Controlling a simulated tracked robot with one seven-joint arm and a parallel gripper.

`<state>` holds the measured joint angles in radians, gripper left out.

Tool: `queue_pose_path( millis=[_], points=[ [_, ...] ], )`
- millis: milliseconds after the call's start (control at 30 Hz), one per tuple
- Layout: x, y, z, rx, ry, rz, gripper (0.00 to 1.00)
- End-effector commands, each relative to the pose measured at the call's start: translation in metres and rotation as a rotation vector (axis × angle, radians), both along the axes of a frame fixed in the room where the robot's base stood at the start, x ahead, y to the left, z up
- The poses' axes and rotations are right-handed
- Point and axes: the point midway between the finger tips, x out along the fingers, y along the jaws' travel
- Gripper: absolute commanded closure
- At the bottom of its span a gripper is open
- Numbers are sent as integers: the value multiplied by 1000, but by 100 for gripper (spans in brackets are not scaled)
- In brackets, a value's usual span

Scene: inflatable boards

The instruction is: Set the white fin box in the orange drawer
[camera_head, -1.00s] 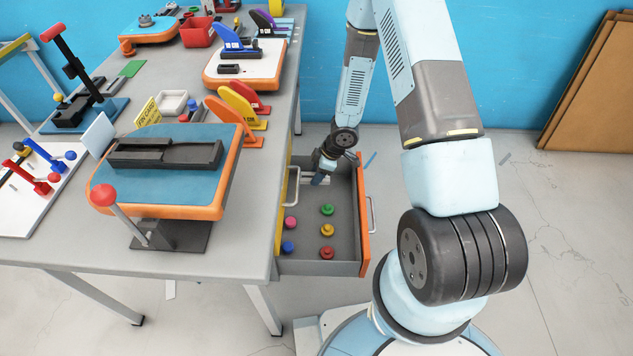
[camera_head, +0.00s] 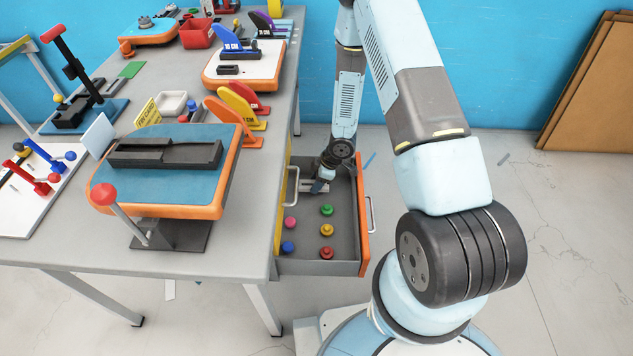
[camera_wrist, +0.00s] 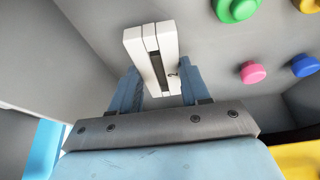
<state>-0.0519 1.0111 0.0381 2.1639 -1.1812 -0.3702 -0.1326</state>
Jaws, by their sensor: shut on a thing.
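The white fin box (camera_wrist: 146,52) is a narrow white bar with a dark slot and a "2" mark. My gripper (camera_wrist: 160,90) is shut on it, with one blue finger on each side. In the head view my gripper (camera_head: 319,184) is low inside the open drawer with the orange front (camera_head: 363,215), toward its far end. The fin box (camera_head: 310,188) shows only as a small pale shape beside the fingers there. The wrist view has it close over the grey drawer floor; I cannot tell whether it touches.
The drawer's nearer part holds several coloured knobs, among them green (camera_head: 327,210), pink (camera_head: 290,223) and red (camera_head: 327,253). Grey drawer walls stand close around my gripper. The table (camera_head: 245,250) lies to the left, with a blue-topped board (camera_head: 210,185) and several fins.

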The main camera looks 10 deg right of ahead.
Motion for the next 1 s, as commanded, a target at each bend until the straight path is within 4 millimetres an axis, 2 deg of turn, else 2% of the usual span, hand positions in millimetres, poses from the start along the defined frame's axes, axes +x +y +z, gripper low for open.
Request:
queue_pose_path(
  millis=[33,233,267,500,800,1000],
  points=[
    [-4,1,-7,6,9,2,86],
    [-4,3,-10,10,9,3,86],
    [-4,3,-10,10,8,4,52],
    [-4,5,-10,11,8,6,29],
    [-4,5,-8,10,7,7,29],
    [-4,2,9,10,7,5,29]
  ],
)
